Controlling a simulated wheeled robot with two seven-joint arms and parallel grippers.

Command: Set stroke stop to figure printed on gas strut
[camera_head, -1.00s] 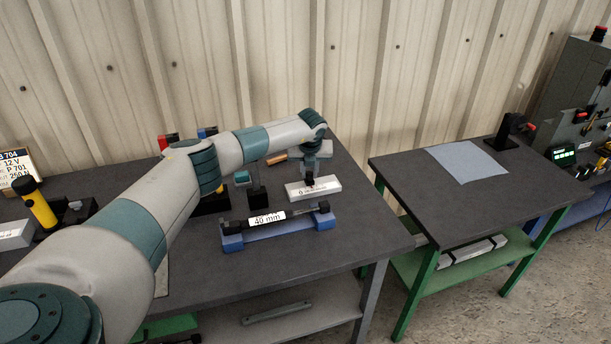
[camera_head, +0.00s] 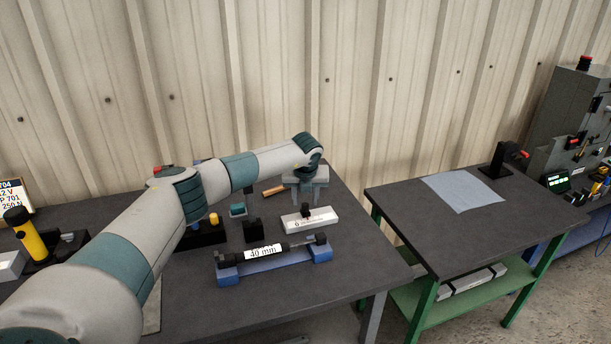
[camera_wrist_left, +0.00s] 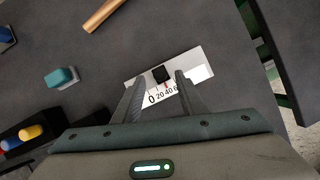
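The stroke stop is a white scale bar (camera_head: 296,224) with a black slider (camera_head: 307,213) on the bench. In the left wrist view the scale (camera_wrist_left: 197,73) reads 0, 20, 40 and onward, with the slider (camera_wrist_left: 161,75) past the 0, around 20 to 40; its exact setting is unclear. The black gas strut (camera_head: 297,243) lies in a blue cradle (camera_head: 283,260); its label (camera_head: 263,252) reads 40 mm. My left gripper (camera_head: 308,198) is open and empty, raised behind the bar; its fingertips (camera_wrist_left: 159,84) appear either side of the slider, apart from it. My right gripper is not shown.
A wooden-handled tool (camera_head: 273,191), a teal block (camera_head: 238,210) and a black block (camera_head: 253,230) stand near the bar. A yellow-and-black cylinder (camera_head: 37,232) stands at left. A second table (camera_head: 400,204) with a blue-grey sheet (camera_head: 464,191) is at right, across a gap.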

